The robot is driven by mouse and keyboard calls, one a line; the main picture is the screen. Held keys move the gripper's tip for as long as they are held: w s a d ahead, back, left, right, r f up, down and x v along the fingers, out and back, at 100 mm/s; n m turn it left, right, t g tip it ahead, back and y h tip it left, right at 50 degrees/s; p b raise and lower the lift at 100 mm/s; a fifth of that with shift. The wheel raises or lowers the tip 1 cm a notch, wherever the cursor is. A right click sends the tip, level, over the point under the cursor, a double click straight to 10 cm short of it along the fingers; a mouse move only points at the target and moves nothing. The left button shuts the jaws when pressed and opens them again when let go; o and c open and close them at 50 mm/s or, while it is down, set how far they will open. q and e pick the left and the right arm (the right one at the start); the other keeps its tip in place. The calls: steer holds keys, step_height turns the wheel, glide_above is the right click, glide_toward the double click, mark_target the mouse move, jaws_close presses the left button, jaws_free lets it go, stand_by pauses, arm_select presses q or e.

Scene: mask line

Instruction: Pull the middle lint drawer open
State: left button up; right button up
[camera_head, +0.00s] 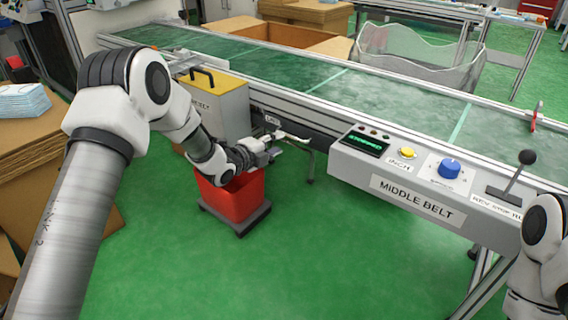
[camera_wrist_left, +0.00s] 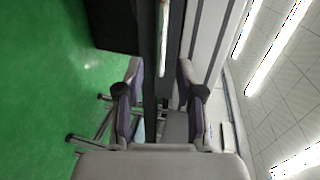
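Under the near edge of the green belt, a small white label (camera_head: 272,121), its text too small to read surely, marks a dark low part. My left gripper (camera_head: 291,138) is just below and right of this label. In the left wrist view its two fingers (camera_wrist_left: 160,85) stand apart, with a dark strip and a pale narrow bar (camera_wrist_left: 163,45) in line with the gap. I cannot tell whether the fingers touch it. The drawer itself cannot be made out clearly. My right arm shows at the right edge, but its gripper is out of view.
A red bin (camera_head: 232,197) on a dark base stands below my left gripper. The "MIDDLE BELT" control panel (camera_head: 424,199) juts out at the right. The green floor in front is clear.

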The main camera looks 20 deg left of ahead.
mark_target(290, 137)
arm_select(q)
steer(key=b+x, duration=0.3)
steer(key=x, duration=0.5)
steer(key=shift+r, duration=0.15)
jaws_close()
arm_select(e)
step_height(290, 137, down, 4)
steer(key=shift+f, duration=0.1)
